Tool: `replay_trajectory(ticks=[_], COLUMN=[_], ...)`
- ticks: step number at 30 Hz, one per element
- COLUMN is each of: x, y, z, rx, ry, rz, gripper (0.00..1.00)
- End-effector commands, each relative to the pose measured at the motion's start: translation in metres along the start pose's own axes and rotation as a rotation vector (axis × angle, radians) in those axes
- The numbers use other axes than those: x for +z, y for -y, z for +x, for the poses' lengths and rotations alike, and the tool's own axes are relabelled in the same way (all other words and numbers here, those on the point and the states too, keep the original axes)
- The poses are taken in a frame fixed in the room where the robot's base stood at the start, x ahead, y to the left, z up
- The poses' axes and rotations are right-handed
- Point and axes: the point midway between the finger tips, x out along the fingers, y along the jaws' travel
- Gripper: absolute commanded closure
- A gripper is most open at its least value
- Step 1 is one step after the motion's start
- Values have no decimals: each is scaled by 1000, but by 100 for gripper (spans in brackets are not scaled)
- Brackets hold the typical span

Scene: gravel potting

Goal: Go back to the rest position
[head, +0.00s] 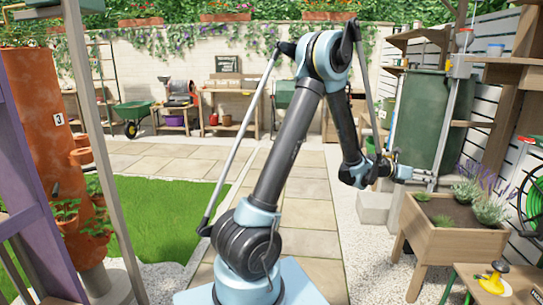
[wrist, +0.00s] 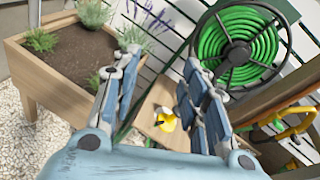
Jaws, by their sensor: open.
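My arm rises in the middle of the head view and bends down to the right. My gripper (head: 425,177) points to the right there, in front of the large green barrel and above the wooden planter. In the wrist view my gripper (wrist: 162,65) shows two jointed blue-grey fingers spread apart with nothing between them. The fingers touch nothing that I can make out.
The raised planter (head: 455,246) holds soil and several plants; it also shows in the wrist view (wrist: 70,92). A green hose reel (wrist: 238,48) hangs on the slatted wall. A yellow tool (head: 494,278) lies on a small table. The green barrel (head: 418,110) stands behind. Paving is clear at left.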

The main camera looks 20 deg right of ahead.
Motion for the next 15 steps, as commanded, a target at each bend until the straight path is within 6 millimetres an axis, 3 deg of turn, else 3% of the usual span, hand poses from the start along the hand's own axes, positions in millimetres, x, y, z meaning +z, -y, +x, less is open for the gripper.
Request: replay_trajectory(ticks=[1, 6, 15], x=[9, 27, 37], y=[-14, -48, -92], z=[-22, -87, -210], rx=[29, 104, 211], ry=[-12, -79, -249], rz=[58, 268, 606], gripper=[60, 60, 60])
